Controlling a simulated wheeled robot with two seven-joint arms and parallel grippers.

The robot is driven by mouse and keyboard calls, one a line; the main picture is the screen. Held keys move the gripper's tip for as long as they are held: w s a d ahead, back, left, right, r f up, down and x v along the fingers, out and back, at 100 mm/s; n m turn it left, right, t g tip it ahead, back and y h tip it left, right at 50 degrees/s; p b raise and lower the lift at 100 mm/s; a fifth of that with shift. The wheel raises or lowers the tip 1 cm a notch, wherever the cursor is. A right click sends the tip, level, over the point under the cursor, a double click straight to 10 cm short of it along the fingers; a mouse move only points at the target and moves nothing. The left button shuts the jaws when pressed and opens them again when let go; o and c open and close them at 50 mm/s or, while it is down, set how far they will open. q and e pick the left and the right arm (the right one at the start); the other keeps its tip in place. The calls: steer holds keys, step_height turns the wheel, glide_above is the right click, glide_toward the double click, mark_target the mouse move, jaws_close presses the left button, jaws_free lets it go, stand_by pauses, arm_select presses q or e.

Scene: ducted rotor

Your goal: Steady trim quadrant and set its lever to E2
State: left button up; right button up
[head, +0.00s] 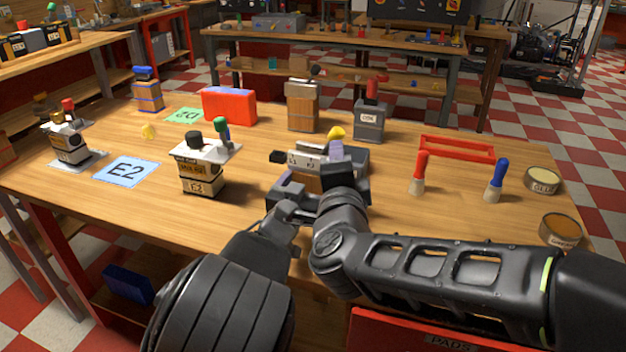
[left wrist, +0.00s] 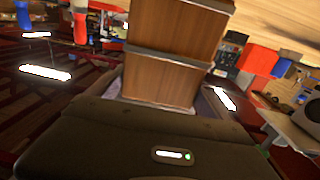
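A quadrant with a wooden body (head: 308,184), a pale top plate and a yellow-knobbed lever (head: 336,133) stands at the middle of the table. Its lower part is partly hidden by my dark gripper parts. In the left wrist view a wooden body with dark bands (left wrist: 165,77) is straight ahead, close to my left gripper (left wrist: 163,100). Whether its fingers touch the body is unclear. My two arms meet in front of the quadrant in the head view, and the right fingertips cannot be made out.
A similar unit with a green lever (head: 203,165) stands left of the quadrant. A red-knobbed unit (head: 69,148) is at far left. A red box (head: 229,106), a grey unit (head: 369,124), a red frame (head: 457,148), brushes and tins are on the table. Bare table lies front left.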

arm_select(q)
steer(key=c, duration=1.4)
steer(key=shift+o, duration=0.2)
